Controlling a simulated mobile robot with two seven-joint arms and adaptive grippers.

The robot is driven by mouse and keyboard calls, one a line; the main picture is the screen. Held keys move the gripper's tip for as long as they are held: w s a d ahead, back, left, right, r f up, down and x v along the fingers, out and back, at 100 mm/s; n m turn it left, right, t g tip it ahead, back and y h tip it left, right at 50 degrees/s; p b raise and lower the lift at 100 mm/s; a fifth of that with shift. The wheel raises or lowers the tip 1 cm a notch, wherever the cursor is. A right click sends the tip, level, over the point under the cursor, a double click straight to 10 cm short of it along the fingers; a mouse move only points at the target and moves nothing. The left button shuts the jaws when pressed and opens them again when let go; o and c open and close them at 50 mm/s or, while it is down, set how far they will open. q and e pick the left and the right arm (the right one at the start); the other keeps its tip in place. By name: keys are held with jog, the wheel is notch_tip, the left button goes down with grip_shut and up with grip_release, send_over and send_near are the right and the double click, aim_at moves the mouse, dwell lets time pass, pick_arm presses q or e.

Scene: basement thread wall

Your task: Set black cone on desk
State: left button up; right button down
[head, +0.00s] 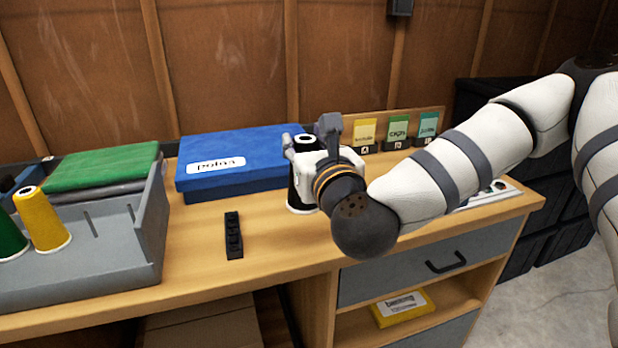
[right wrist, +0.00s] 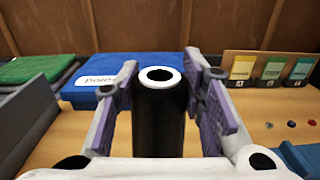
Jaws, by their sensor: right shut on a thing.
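The black cone (head: 302,188) is a black thread cone with a white top ring, upright at the desk (head: 262,236), partly hidden behind my right gripper (head: 310,150). In the right wrist view the black cone (right wrist: 160,118) stands between the two fingers of my right gripper (right wrist: 162,100), which is shut on it. In the head view its white-rimmed base appears at the desk surface; I cannot tell whether it bears on the wood. My left gripper is not in view.
A blue box (head: 240,160) lies behind the cone. A black slotted block (head: 233,235) lies to its left. A grey tray (head: 150,235) with yellow (head: 42,220) and green cones is at far left. Colour cards (head: 398,132) stand at back right.

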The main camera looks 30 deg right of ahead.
jog(key=w+d+f+b, duration=0.1)
jog(key=d+f, duration=0.3)
jog(key=f, duration=0.5)
jog(key=shift+w+d, duration=0.15)
jog(key=shift+w, duration=0.05)
jog(key=c, duration=1)
grip_release()
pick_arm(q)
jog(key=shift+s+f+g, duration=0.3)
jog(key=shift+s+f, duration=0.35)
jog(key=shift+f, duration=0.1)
